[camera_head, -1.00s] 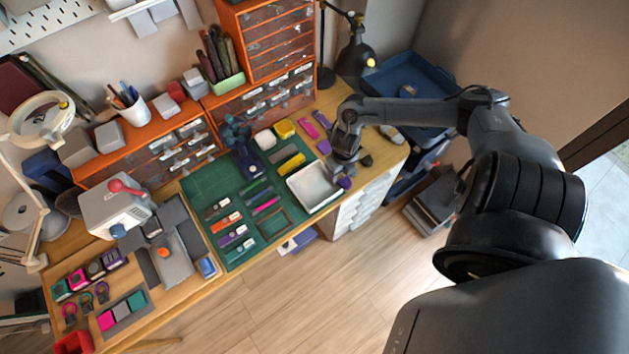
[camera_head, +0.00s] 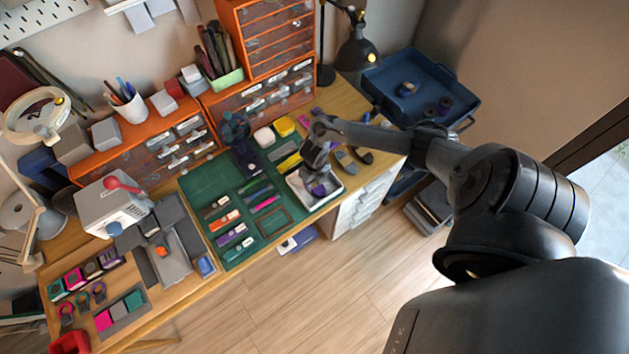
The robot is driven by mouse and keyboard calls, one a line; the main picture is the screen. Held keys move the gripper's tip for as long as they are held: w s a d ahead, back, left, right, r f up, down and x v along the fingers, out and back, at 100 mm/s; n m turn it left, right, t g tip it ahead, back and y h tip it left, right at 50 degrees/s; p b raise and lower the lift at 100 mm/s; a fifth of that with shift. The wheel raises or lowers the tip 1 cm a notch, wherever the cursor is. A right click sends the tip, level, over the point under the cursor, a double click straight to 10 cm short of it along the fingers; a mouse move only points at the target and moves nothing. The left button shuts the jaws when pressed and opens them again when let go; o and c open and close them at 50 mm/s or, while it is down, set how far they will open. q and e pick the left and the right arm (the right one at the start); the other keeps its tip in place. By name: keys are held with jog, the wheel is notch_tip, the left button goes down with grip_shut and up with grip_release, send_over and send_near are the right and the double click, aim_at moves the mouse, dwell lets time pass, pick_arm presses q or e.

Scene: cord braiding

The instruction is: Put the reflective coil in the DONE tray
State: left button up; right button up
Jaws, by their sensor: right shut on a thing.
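My right gripper (camera_head: 317,179) reaches down over a small white tray (camera_head: 303,193) at the right end of the workbench. It is shut on a small purple thing (camera_head: 318,189), which shows under the fingers within the tray's outline. This may be the coil; its shape is mostly hidden and no reflective band can be made out. I cannot tell whether it touches the tray floor. No DONE lettering is legible on the white tray. My left gripper is not in view.
A green mat (camera_head: 203,183) with several coloured pieces lies left of the tray. Dark pieces (camera_head: 345,161) lie on the wood to its right. A blue cart tray (camera_head: 390,75) holding a few items stands behind. A black lamp (camera_head: 357,52) and orange drawers (camera_head: 262,100) rise at the back.

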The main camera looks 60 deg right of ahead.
jog(key=shift+f, duration=0.1)
jog(key=shift+f, duration=0.15)
jog(key=o, duration=1.1)
